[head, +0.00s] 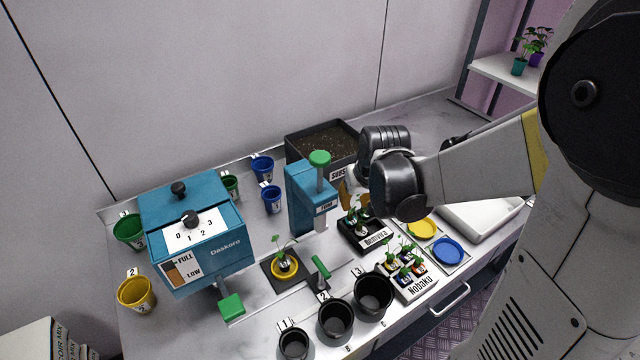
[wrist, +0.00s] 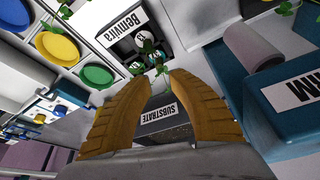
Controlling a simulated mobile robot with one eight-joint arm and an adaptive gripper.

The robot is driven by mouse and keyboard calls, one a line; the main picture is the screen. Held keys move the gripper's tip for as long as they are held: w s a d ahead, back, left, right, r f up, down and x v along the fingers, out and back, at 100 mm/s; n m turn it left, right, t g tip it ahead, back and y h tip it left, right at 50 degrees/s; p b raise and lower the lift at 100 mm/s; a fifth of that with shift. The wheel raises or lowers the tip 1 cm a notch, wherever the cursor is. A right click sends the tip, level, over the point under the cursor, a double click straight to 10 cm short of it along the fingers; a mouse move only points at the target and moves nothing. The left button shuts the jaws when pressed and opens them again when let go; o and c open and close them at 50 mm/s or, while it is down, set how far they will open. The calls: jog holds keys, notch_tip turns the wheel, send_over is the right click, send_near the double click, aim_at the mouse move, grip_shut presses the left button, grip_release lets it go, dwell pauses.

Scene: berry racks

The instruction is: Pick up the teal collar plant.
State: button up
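My gripper (wrist: 162,76) shows in the wrist view with its two yellow-brown fingers apart. Nothing is visibly clamped between them. In the head view my gripper (head: 352,193) is partly hidden by my wrist, above and behind the Benvira tray (head: 372,241). Small leafy plants (head: 361,214) stand in that tray. In the wrist view the Benvira tray (wrist: 128,16) lies beyond the fingertips, and plant leaves (wrist: 157,66) show close to the tips. The Nobaku tray (head: 417,287) holds several more plants.
The blue-teal press (head: 305,198) and substrate bin (head: 300,146) stand near my gripper. Yellow (head: 421,229) and blue (head: 447,251) dishes lie right of it. Black pots (head: 336,320) line the front.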

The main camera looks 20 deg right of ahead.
aim_at(350, 213)
jog(key=b+x, duration=0.3)
jog(key=x, duration=0.5)
jog(key=shift+w+f, duration=0.1)
jog(key=shift+f, duration=0.2)
jog(key=shift+r, duration=0.15)
grip_shut()
